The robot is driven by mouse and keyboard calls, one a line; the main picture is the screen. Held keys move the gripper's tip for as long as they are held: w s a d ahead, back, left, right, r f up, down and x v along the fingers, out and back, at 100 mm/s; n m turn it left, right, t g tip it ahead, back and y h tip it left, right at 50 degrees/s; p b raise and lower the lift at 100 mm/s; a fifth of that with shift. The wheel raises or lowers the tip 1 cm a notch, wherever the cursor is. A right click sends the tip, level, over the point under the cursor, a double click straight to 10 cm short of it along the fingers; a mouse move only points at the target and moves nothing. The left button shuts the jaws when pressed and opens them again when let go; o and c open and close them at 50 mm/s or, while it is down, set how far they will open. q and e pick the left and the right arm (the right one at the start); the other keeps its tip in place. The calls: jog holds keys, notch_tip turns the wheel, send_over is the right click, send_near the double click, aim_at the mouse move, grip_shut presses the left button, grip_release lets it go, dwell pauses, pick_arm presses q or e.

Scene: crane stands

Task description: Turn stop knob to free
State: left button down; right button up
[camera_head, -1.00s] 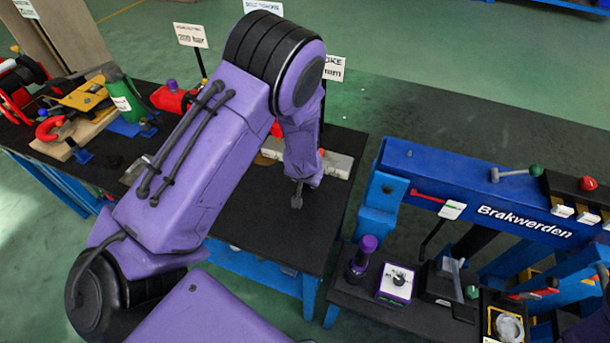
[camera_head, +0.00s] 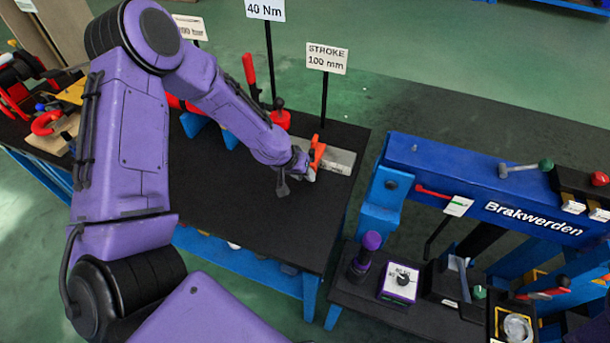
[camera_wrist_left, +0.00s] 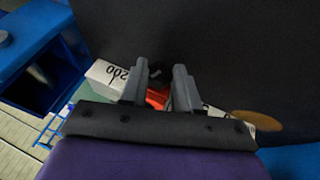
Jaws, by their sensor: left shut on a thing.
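A pale grey block (camera_head: 340,161) lies on the black bench, below the STROKE 100 mm sign. A small orange-red knob piece (camera_head: 317,152) stands up at its left end. My left gripper (camera_head: 302,172) is at this end of the block, low over the bench. In the left wrist view the two fingers (camera_wrist_left: 164,84) are apart, with the red piece (camera_wrist_left: 157,98) and a dark part between them, and they are shut on it. The block's lettered white end (camera_wrist_left: 106,76) shows beside the fingers. The knob's setting cannot be read. My right gripper is not in view.
Sign posts stand behind the block, next to a red-handled tool (camera_head: 250,75). A blue frame marked Brakwerden (camera_head: 480,190) stands to the right. The black bench front (camera_head: 240,220) is clear.

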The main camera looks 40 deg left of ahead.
pick_arm(q)
jog(key=shift+a+f+n+t+h+b, duration=0.1)
jog(key=shift+a+n+t+h+b, duration=0.15)
jog(key=shift+h+b, duration=0.45)
jog(key=shift+a+f+n+t+h+b, duration=0.15)
jog(key=shift+t+h+b, duration=0.15)
jog(key=shift+h, duration=0.8)
jog(key=shift+r, duration=0.15)
jog(key=c, duration=0.8)
grip_release()
jog(key=shift+s+d, duration=0.1)
jog(key=shift+d, duration=0.05)
jog(key=shift+s, duration=0.1)
